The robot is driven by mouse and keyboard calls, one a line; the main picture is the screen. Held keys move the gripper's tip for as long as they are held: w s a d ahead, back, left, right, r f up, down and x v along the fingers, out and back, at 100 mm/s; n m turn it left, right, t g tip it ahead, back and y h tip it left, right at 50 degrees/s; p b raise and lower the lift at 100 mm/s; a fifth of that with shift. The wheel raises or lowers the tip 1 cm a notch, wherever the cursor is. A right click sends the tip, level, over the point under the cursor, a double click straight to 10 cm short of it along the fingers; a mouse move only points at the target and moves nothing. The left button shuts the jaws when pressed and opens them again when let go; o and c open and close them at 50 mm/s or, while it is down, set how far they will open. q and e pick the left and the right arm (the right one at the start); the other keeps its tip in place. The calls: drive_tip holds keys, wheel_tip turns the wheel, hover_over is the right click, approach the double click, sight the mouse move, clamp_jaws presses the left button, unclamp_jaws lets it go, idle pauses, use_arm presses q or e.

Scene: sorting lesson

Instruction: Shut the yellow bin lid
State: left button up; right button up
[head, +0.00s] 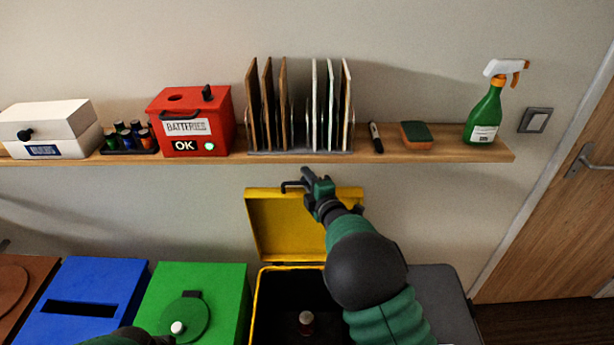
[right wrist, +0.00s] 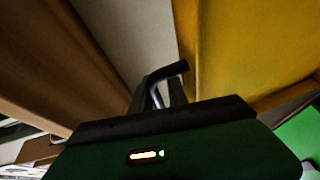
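The yellow bin (head: 256,300) stands below the shelf at the centre of the head view. Its lid (head: 270,225) is raised, standing upright against the wall side; the lid also shows as a yellow panel in the right wrist view (right wrist: 235,45). A dark bar handle (head: 291,185) sits at the lid's top edge. My right gripper (head: 306,177) is at this handle. In the right wrist view the handle (right wrist: 170,72) crosses at the fingertips; I cannot tell whether they grip it.
A wooden shelf (head: 225,158) runs just above the lid, holding a red batteries box (head: 218,105), upright boards and a spray bottle (head: 484,115). A green bin (head: 226,290) and a blue bin (head: 95,275) stand left. A reddish-brown item (head: 306,322) lies inside the yellow bin.

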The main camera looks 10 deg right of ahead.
sight(298, 183)
drive_tip(key=a, duration=0.3)
drive_tip(key=shift+w, duration=0.35)
drive_tip(key=shift+a+r, duration=0.1)
drive_tip(key=shift+a, duration=0.1)
drive_tip(key=shift+c, duration=0.4)
drive_tip(key=shift+d, duration=0.25)
drive_tip(key=shift+c, duration=1.2)
drive_tip(key=shift+d, duration=0.4)
clamp_jaws()
drive_tip(key=shift+s+d, duration=0.1)
drive_tip(key=shift+d, duration=0.3)
drive_tip(key=shift+a, duration=0.4)
use_arm(q)
drive_tip(key=shift+a+f, duration=0.2)
drive_tip(key=shift+a, duration=0.95)
drive_tip(key=shift+d, duration=0.1)
use_arm(e)
drive_tip(key=shift+d+f, duration=0.2)
